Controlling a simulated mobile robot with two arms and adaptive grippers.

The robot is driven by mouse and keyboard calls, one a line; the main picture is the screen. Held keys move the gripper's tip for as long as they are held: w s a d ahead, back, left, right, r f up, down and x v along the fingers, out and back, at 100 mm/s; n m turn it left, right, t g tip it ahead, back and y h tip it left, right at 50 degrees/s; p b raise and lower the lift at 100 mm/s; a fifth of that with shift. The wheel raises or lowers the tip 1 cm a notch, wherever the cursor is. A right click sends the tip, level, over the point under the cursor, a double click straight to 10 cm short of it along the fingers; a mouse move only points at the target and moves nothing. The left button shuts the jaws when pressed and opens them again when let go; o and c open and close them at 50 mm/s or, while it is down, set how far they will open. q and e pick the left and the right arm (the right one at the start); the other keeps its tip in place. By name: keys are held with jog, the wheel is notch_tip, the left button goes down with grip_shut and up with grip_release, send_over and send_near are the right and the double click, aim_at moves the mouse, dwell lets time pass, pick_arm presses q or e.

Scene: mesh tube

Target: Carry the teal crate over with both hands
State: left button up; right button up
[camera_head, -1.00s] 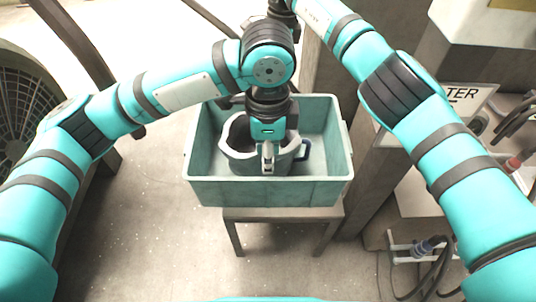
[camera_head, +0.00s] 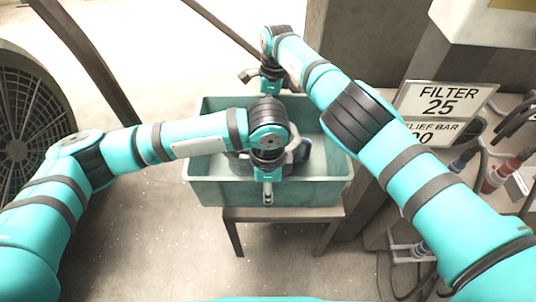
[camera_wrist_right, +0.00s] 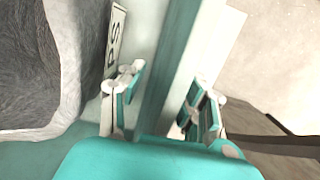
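The teal crate (camera_head: 215,190) stands upright on a small table (camera_head: 300,216). My left gripper (camera_head: 268,196) points down at the middle of the near wall, with one finger showing outside that wall; the other finger is hidden. In the right wrist view my right gripper (camera_wrist_right: 168,100) is open, one finger on each side of a teal crate wall (camera_wrist_right: 168,75). A grey container (camera_head: 238,160) and a blue handle (camera_head: 301,150) show inside the crate, partly behind my left wrist.
A big round fan (camera_head: 28,110) stands at the left. A dark post rises at the left behind my arm. A sign reading FILTER 25 (camera_head: 440,100) and a shelf with hoses are at the right, close to my right arm. The floor left of the crate is clear.

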pick_arm(q)
grip_shut()
pick_arm(e)
grip_shut()
jog(key=shift+w+r, duration=0.1)
